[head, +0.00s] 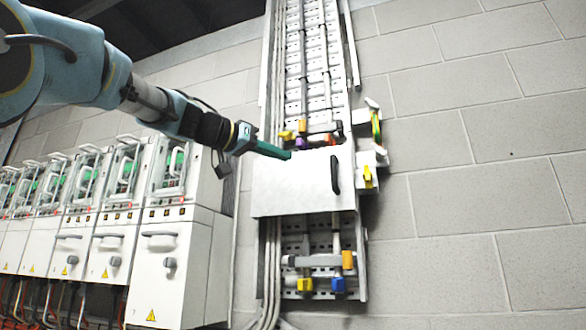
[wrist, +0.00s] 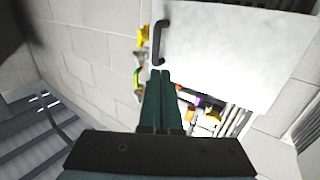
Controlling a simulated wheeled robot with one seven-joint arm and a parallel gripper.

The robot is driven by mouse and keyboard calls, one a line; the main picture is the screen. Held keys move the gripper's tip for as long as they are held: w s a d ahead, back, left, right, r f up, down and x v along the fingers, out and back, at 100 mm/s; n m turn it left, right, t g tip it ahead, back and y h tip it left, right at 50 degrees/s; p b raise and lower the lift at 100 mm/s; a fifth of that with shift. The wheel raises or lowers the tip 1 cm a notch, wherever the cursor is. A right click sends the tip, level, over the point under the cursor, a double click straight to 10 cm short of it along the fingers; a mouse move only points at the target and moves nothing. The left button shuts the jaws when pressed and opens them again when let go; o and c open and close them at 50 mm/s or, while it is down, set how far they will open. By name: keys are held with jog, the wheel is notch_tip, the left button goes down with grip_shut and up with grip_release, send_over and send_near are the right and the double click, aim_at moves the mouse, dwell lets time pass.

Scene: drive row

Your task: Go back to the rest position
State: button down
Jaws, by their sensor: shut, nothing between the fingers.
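My gripper (head: 288,155) reaches in from the left on my blue and grey arm. Its long green fingers are together with nothing between them. In the head view the tips overlap the top edge of a white panel (head: 290,190) with a dark handle (head: 335,175); I cannot tell whether they touch it. In the wrist view my gripper (wrist: 160,76) points toward the same panel (wrist: 245,55), with its handle (wrist: 159,42) just beyond the tips.
A row of white cabinets (head: 165,265) stands at the left. A vertical perforated tray (head: 308,70) with pipes and coloured valves runs behind the panel. A yellow-handled fitting (head: 368,177) sticks out right of it. The block wall (head: 480,150) at the right is bare.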

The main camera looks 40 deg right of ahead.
jog(key=shift+a, duration=0.4)
jog(key=w+a+f+n+t+y, duration=0.25)
jog(key=w+f, duration=0.25)
jog(key=f, duration=0.3)
jog(key=w+a+f+n+t+y, duration=0.1)
jog(key=w+f+n+y, duration=0.15)
jog(key=w+f, duration=0.45)
jog(key=w+a+f+n+y, duration=0.2)
jog(key=a+f, duration=0.2)
jog(key=f, duration=0.3)
jog(key=w+a+f+n+y+p, duration=0.1)
jog(key=a+f+n, duration=0.1)
jog(key=a+f, duration=0.35)
jog(key=w+a+f+n+y, duration=0.2)
jog(key=a+f, duration=0.1)
jog(key=f, duration=0.6)
jog(key=s+a+f+n+y+p, duration=0.1)
jog(key=s+a+f+n+y, duration=0.15)
jog(key=a+f, duration=0.55)
jog(key=s+a+f+n+y, duration=0.1)
jog(key=s+a+f+y, duration=0.15)
jog(key=a+f, duration=0.55)
jog(key=s+a+f+n+g+y, duration=0.2)
jog(key=s+a+f, duration=0.8)
jog(key=shift+f+y+p, duration=0.3)
jog(key=shift+f+p, duration=0.05)
jog(key=shift+p, duration=0.05)
jog(key=shift+w+a, duration=0.1)
